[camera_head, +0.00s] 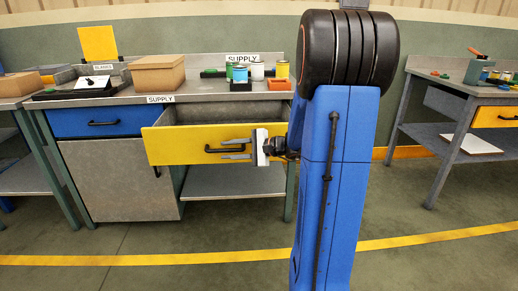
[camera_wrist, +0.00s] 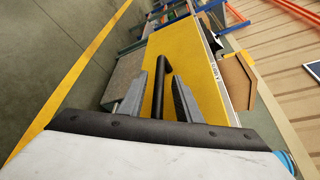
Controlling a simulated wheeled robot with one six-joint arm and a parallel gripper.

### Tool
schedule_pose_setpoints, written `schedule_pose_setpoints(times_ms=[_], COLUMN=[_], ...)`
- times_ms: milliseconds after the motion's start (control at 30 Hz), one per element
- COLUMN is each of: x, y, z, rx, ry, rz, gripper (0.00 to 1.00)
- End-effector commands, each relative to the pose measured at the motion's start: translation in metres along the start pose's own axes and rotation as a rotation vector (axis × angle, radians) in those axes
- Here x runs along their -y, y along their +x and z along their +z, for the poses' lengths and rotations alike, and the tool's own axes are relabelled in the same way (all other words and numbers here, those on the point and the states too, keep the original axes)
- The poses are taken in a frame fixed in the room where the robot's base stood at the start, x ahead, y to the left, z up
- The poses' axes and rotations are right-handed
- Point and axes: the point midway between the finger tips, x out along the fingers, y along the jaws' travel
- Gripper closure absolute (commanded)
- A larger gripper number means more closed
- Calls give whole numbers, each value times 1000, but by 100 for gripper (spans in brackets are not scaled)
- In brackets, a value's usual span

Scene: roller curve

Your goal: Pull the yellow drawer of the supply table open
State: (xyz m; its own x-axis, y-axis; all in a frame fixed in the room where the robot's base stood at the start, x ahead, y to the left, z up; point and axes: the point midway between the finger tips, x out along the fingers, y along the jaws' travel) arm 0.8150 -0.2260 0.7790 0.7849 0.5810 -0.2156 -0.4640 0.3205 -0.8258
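The yellow drawer (camera_head: 185,145) of the supply table (camera_head: 205,94) stands pulled out, with its grey side wall and inside showing behind the front. Its black handle (camera_head: 213,149) runs across the front. My gripper (camera_head: 236,149) is at the handle's right part, one finger above and one below it. In the wrist view the handle (camera_wrist: 163,75) lies between the two fingers of my gripper (camera_wrist: 169,82), with space beside it, so the fingers look open around it. The yellow drawer front (camera_wrist: 200,85) fills the middle of that view.
A blue drawer (camera_head: 75,122) is shut to the left, above a grey cabinet door (camera_head: 120,180). A cardboard box (camera_head: 158,74) and several cans stand on the tabletop. A grey shelf (camera_head: 230,180) lies below the drawer. The floor in front is clear.

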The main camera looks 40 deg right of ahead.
Motion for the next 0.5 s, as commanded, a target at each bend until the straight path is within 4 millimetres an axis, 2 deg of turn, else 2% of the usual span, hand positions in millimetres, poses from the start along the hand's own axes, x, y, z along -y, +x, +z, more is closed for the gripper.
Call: schedule_pose_setpoints(times_ms=[500], x=[0], y=[-80], z=[-1], rx=[-4], ry=[0], rz=[-2], gripper=[69])
